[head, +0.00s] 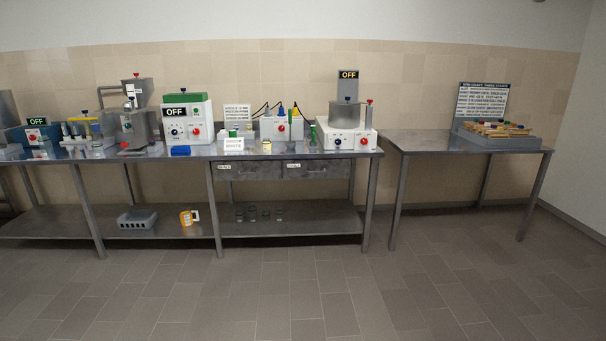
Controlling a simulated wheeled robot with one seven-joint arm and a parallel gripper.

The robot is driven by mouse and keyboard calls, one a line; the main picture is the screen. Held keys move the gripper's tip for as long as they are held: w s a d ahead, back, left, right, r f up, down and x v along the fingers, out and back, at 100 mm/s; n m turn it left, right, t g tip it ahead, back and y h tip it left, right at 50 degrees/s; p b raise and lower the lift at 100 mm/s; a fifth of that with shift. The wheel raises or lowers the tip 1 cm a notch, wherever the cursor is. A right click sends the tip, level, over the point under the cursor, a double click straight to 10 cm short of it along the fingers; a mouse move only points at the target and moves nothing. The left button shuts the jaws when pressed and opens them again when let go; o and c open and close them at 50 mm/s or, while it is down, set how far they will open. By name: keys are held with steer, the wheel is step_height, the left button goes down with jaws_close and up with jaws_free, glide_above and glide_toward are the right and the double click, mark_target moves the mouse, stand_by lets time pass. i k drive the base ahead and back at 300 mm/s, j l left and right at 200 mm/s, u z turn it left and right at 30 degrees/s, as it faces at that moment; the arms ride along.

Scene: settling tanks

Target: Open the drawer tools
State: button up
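Two grey drawers sit side by side under the steel bench top, the left drawer (262,172) and the right drawer (333,170). Both look shut, with their fronts flush under the bench edge. Each has a bar handle and a small white label at its upper left. The label print is too small to read surely, so I cannot tell which drawer is marked tools. My gripper is not in view.
The long steel bench (199,156) carries several devices along the wall. A side table (425,146) stands at right. The tiled floor (290,300) in front is clear.

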mark_target(335, 168)
steer(key=i, duration=4.25)
